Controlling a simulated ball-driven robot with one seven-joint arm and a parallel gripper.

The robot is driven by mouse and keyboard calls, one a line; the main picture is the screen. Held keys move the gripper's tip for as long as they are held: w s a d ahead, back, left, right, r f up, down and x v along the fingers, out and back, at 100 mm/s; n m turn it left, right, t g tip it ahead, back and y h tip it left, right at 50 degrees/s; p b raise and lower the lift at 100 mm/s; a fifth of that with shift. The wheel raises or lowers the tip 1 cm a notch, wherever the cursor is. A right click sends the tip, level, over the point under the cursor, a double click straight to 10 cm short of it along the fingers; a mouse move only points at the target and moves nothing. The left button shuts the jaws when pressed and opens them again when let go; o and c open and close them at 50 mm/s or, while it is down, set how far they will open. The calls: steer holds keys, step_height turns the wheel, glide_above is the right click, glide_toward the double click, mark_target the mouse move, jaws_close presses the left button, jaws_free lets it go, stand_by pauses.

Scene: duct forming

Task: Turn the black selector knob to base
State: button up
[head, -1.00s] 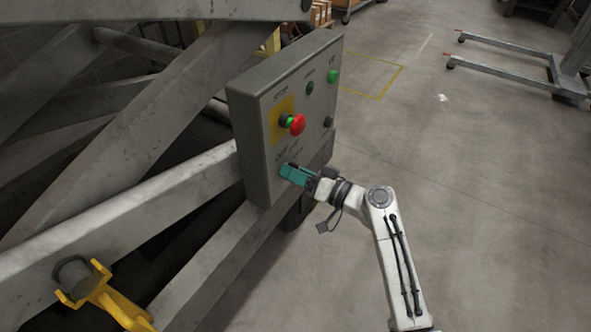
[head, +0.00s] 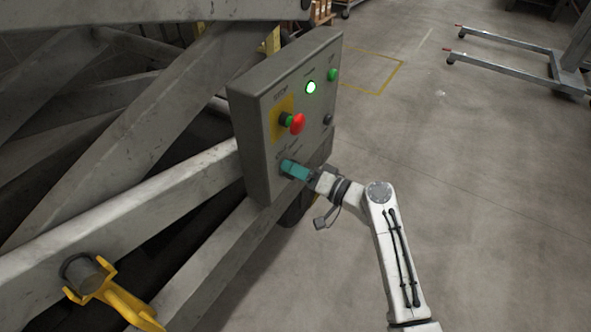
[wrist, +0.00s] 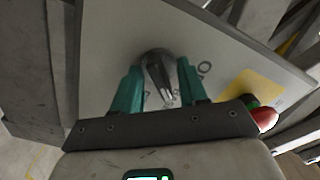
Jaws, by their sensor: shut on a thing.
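The black selector knob (wrist: 158,72) sits on the grey control box (head: 252,150), low on its front face. In the wrist view it shows between my two teal fingers, its bar pointing toward the bottom of the picture. My gripper (head: 290,167) reaches the panel from the right and is shut on the knob; the wrist view shows it (wrist: 160,84) around the knob. In the head view the fingers hide the knob. Some lettering shows beside the knob, but I cannot read which position it points to.
Above the knob is a red emergency stop button (head: 298,124) on a yellow plate (head: 277,118). A lit green lamp (head: 311,88), a green button (head: 333,74) and a dark control (head: 328,119) are also on the panel.

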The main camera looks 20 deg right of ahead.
steer(key=o, duration=1)
steer(key=shift+o, duration=0.2)
steer(key=shift+s+d, duration=0.1)
steer(key=shift+d, duration=0.05)
steer(key=p+v, duration=0.1)
steer(key=v, duration=0.9)
steer(key=shift+s+d+p, duration=0.15)
steer(key=shift+s+p, duration=0.1)
steer(key=shift+p, duration=0.05)
